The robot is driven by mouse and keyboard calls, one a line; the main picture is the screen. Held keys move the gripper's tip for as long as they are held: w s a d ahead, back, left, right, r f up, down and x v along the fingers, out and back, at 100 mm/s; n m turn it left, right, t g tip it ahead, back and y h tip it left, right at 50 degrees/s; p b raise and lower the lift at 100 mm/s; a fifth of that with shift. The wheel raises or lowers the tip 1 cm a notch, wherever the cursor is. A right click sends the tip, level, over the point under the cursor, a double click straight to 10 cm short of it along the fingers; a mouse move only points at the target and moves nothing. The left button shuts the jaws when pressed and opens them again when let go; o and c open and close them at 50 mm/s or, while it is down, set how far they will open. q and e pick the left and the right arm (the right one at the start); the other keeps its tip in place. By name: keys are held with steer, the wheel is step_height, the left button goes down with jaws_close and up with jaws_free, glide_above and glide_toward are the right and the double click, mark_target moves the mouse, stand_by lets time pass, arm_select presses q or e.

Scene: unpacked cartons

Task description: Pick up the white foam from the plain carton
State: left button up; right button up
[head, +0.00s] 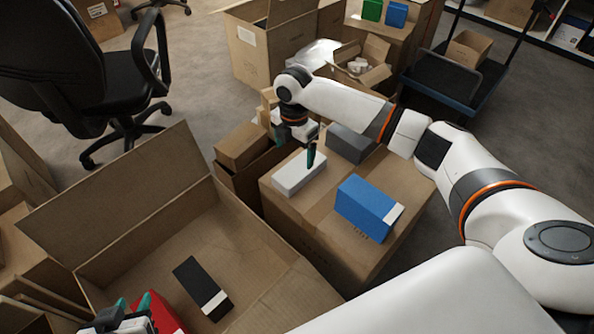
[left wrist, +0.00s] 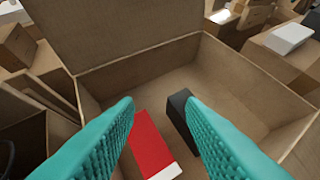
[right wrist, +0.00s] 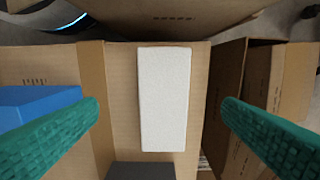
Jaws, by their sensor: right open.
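The white foam (head: 299,174) is a pale rectangular block lying flat on top of a closed brown carton (head: 322,252). In the right wrist view the white foam (right wrist: 165,98) lies lengthwise between my fingers, with space on both sides. My right gripper (head: 298,150) is open above the foam and holds nothing; one of its fingers is mostly hidden in the head view. My left gripper (head: 132,303) is open and empty over the large open carton (head: 225,222) at lower left.
A blue box (head: 366,208) and a dark grey box (head: 349,143) share the carton top with the foam. Inside the open carton are a black box (head: 202,288) and a red box (left wrist: 152,145). Small cartons (head: 242,146) stand left of the foam. A cart (head: 445,80) stands behind.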

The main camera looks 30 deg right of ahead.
mark_target(291, 174)
step_height(291, 174, down, 5)
steer(key=shift+b, duration=0.75)
steer(key=shift+a+f, duration=0.15)
steer(key=shift+f, duration=0.3)
steer(key=f+b, duration=0.1)
steer(key=f, duration=0.1)
steer(key=f+b, duration=0.1)
steer(key=f, duration=0.1)
steer(key=shift+w+a+f+b, duration=0.1)
steer(key=shift+a+b, duration=0.2)
steer(key=shift+a, duration=0.1)
arm_select(q)
steer(key=w+d+r+t+h, duration=0.2)
steer(key=r+t, duration=0.4)
steer(key=r, duration=0.1)
steer(key=w+d+r+t+h, duration=0.1)
steer(key=w+r+t+h, duration=0.1)
steer(key=r+t, duration=0.4)
step_height(291, 174, up, 2)
steer(key=shift+w+d+r, duration=0.15)
steer(key=shift+w+d, duration=0.2)
steer(key=shift+w, duration=0.1)
arm_select(e)
steer(key=shift+f, duration=0.15)
steer(key=c, duration=1)
